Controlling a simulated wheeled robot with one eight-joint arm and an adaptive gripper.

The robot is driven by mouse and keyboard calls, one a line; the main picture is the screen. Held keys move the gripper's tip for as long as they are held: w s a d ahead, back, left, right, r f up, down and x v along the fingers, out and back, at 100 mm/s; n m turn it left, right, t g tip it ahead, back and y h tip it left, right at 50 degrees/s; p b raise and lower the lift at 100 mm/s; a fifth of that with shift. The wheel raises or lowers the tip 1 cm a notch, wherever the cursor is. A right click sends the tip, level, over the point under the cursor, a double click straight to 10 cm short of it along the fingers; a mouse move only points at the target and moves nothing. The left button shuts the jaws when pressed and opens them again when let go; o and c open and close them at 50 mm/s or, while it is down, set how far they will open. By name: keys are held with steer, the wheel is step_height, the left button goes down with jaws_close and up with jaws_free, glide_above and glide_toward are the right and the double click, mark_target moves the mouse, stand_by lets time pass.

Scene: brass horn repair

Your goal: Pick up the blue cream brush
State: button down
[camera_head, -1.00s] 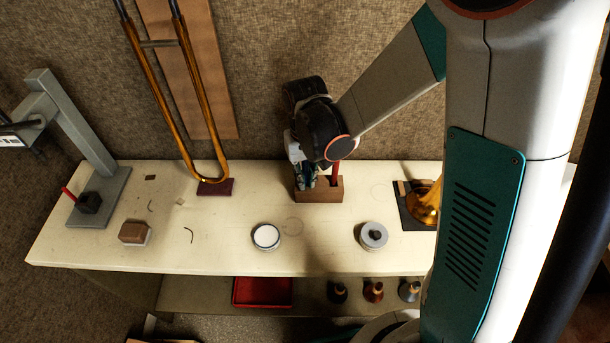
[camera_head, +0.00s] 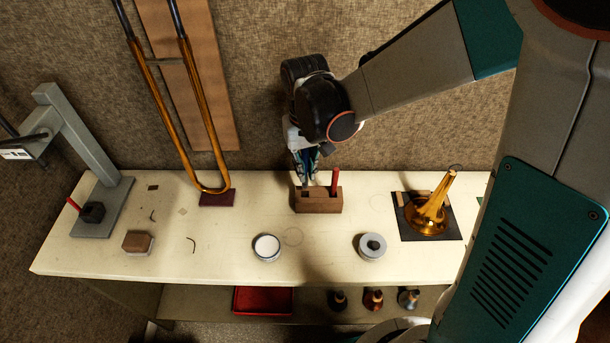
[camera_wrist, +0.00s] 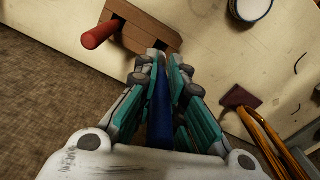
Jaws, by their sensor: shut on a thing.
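The blue cream brush (camera_wrist: 160,112) shows in the wrist view as a blue handle between my gripper's fingers. My gripper (camera_wrist: 160,75) is shut on it, pointing down toward the wooden block (camera_wrist: 150,37). In the head view my gripper (camera_head: 307,180) is above the back left part of the wooden block (camera_head: 318,203). The brush's lower end is hidden by the fingers, so I cannot tell whether it is clear of the block. A red handle (camera_head: 335,180) stands upright in the block's right side, and this red handle also shows in the wrist view (camera_wrist: 100,34).
A brass horn part (camera_head: 430,214) lies on a dark mat at right. The brass slide (camera_head: 205,140) stands at left. The front middle of the table has free room.

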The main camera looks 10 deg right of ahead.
step_height(320, 180, up, 12)
steer(key=shift+s+p, duration=0.15)
steer(key=shift+p, duration=1)
steer(key=shift+f, duration=0.1)
stand_by(0.4)
